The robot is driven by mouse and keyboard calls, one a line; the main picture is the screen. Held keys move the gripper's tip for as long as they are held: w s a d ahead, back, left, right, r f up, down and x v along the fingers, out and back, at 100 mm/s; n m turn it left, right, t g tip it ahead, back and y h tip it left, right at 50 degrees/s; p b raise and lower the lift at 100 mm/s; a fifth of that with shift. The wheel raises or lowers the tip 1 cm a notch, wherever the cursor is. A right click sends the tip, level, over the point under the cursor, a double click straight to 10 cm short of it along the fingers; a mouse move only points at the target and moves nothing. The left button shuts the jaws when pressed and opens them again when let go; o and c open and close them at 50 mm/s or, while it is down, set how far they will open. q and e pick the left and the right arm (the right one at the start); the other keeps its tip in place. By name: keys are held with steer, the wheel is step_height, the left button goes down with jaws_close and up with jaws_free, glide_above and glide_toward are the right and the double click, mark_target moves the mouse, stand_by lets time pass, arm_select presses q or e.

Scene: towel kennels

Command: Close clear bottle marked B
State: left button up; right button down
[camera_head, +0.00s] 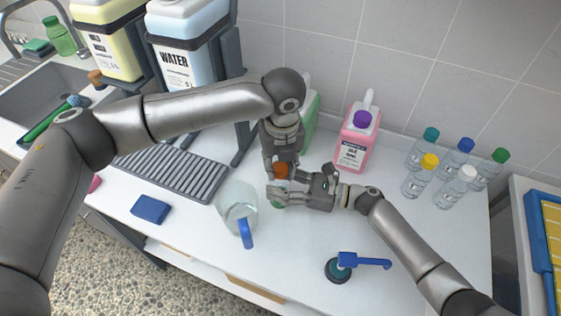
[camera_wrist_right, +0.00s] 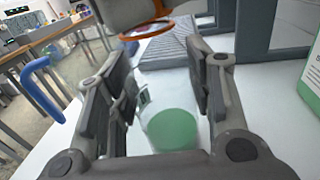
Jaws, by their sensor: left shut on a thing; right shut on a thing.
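A clear bottle with green liquid (camera_wrist_right: 172,130) stands between the fingers of my right gripper (camera_wrist_right: 155,88), which is shut on it. A small label shows on its side, but I cannot read a B. In the head view my right gripper (camera_head: 283,193) comes from the right and hides most of the bottle. My left gripper (camera_head: 281,163) points down above it, shut on an orange cap (camera_head: 281,171). The cap's orange rim (camera_wrist_right: 147,31) shows above the bottle in the right wrist view. I cannot tell whether cap and bottle touch.
A clear jug with a blue handle (camera_head: 238,208) stands left of the grippers. A blue-handled tool on a dark round base (camera_head: 340,268) is in front. A pink bottle (camera_head: 357,140) and several small capped bottles (camera_head: 418,183) stand behind right. A blue sponge (camera_head: 150,209) lies left.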

arm_select(q)
steer(key=m, duration=0.7)
steer(key=shift+a+m+h, duration=0.1)
steer(key=shift+m+h, duration=0.2)
steer(key=shift+h, duration=0.1)
steer(key=m, duration=0.7)
steer(key=shift+w+g, duration=0.15)
steer(key=shift+g, duration=0.15)
steer(key=o, duration=0.6)
steer(key=shift+o, duration=0.2)
steer(key=shift+r, duration=2.25)
steer(key=shift+n, duration=0.3)
steer(key=shift+c, duration=0.3)
